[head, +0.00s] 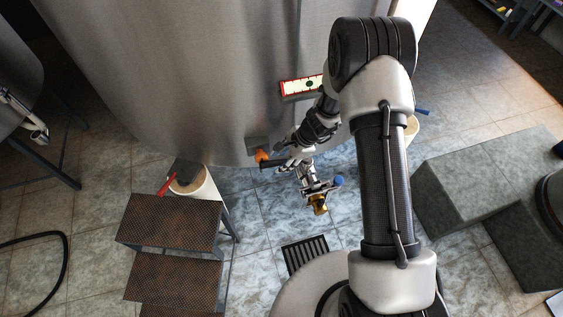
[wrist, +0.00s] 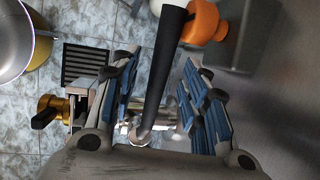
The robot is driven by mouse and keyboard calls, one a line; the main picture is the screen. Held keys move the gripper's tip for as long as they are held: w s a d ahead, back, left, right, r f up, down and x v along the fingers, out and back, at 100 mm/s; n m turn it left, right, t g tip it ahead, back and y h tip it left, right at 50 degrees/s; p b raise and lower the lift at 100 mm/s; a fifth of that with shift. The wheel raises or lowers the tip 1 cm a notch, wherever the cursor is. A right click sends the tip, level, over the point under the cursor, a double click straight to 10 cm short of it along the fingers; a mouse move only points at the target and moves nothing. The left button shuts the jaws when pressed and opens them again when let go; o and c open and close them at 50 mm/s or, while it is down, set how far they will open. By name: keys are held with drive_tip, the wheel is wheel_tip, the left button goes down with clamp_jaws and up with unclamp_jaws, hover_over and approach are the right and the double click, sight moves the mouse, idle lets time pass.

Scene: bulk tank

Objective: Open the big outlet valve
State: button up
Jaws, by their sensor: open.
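The outlet fittings sit low on the steel tank in the head view. A long black lever (wrist: 162,75) with a silver metal end runs between my fingers in the wrist view; its dark end also shows in the head view (head: 270,164). My gripper (wrist: 158,62) is open, with one blue-padded finger on each side of the lever and visible gaps beside it. The silver valve body (head: 308,178) shows below my wrist in the head view. A brass fitting (head: 319,205) is at its lower end and shows at left in the wrist view (wrist: 52,108). My wrist hides part of the valve.
An orange knob (head: 262,156) is close to the lever and my fingers, also in the wrist view (wrist: 205,22). The steel tank (head: 190,75) stands behind. Rusty steps (head: 170,222) are at left, a floor grate (head: 305,253) below, and grey blocks (head: 470,185) at right.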

drive_tip(key=shift+a+f, duration=0.25)
drive_tip(key=shift+f, duration=0.2)
clamp_jaws()
idle(0.3)
